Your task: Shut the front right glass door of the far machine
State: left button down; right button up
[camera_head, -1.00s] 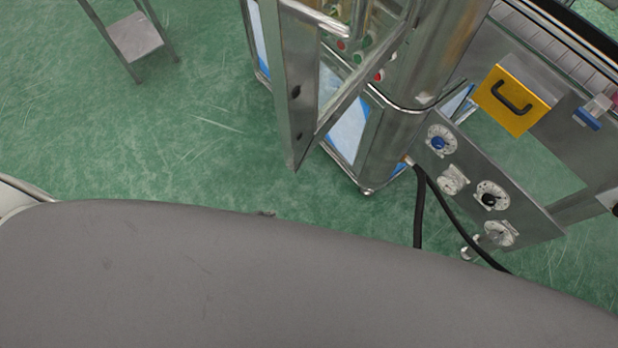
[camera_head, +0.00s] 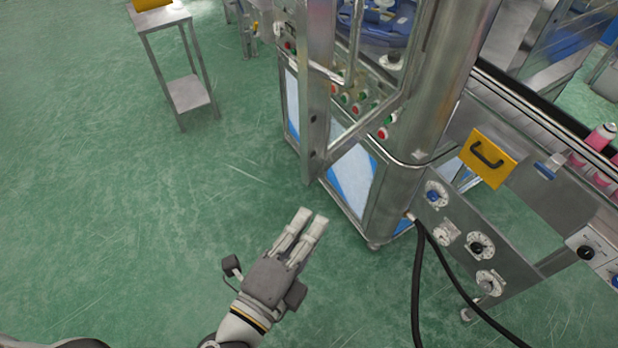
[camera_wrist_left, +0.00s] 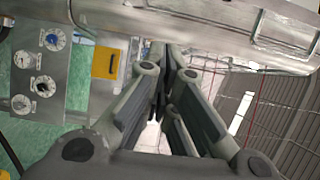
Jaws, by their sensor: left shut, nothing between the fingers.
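The far machine (camera_head: 392,205) is a steel cabinet with a rounded corner column, at the upper middle of the head view. A steel-framed glass door (camera_head: 318,120) stands open and swung out from its front; its top is cut off by the picture edge. My left gripper (camera_head: 314,220) is below the door's lower corner in the picture, apart from it. Its two fingers are together and empty, pointing up towards the machine. In the left wrist view the fingers (camera_wrist_left: 166,60) point towards steel frame parts. My right gripper is not in view.
A small steel stand (camera_head: 188,92) is at the upper left. A conveyor with a yellow handled box (camera_head: 487,158), a dial panel (camera_head: 460,240) and pink cans (camera_head: 600,138) is on the right. Black cables (camera_head: 418,285) hang down to the floor. Green floor is open at left.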

pick_arm(q)
jog(key=w+p, duration=0.3)
jog(key=w, duration=0.9)
jog(key=shift+d, duration=0.45)
jog(key=shift+d+r, duration=0.1)
